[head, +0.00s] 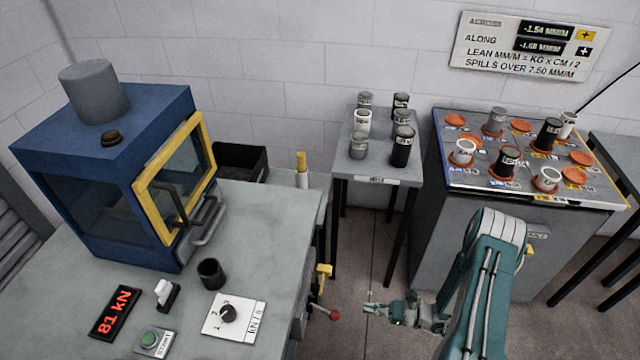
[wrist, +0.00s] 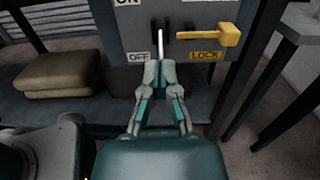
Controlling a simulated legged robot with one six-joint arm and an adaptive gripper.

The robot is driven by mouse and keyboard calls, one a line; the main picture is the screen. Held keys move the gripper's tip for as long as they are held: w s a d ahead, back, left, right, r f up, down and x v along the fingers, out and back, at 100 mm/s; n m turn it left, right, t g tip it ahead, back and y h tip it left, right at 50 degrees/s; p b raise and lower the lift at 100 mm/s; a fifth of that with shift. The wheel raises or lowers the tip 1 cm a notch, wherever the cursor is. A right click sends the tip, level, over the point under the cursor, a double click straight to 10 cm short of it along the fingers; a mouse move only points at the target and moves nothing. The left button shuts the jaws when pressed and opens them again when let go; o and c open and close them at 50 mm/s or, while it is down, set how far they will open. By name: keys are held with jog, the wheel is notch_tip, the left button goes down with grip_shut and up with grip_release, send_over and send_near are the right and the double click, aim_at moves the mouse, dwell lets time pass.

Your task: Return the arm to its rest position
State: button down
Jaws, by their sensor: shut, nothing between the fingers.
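My arm (head: 487,280) rises from the bottom right of the head view and bends down at its top. My gripper (head: 372,309) is low over the floor gap, right of the grey bench, near a lever with a red knob (head: 334,314). In the wrist view my gripper (wrist: 159,68) is shut and empty. Its fingertips lie in front of a grey switch panel (wrist: 190,30) with a thin white lever (wrist: 160,44) and a yellow handle (wrist: 216,35), above OFF and LOCK labels. I cannot tell whether the fingertips touch the panel.
A blue cabinet with a yellow-framed door (head: 175,180) stands on the left bench (head: 255,225). A small table (head: 345,165) holds several cylinders. A tilted-looking board (head: 470,190) at right carries cylinders and orange discs. Table legs (wrist: 285,105) stand right of my gripper.

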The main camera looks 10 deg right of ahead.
jog(key=shift+r, duration=0.1)
jog(key=a+r+n+g+h, duration=0.2)
jog(key=r+n+g+h, duration=0.3)
jog(key=r, duration=0.7)
jog(key=a+r+n+g+h, duration=0.25)
jog(key=r+n, duration=0.45)
jog(key=r, duration=0.4)
jog(key=s+r+n+t+h, duration=0.3)
jog(key=s+r+n+h, duration=0.1)
jog(key=r, duration=0.5)
jog(key=s+r+n+t+h, duration=0.4)
jog(key=s+r, duration=0.4)
jog(key=r, duration=0.2)
jog(key=shift+s+r+n+h, duration=0.2)
jog(key=shift+s+n+h, duration=0.2)
jog(key=shift+n+h, duration=0.5)
jog(key=shift+t, duration=0.25)
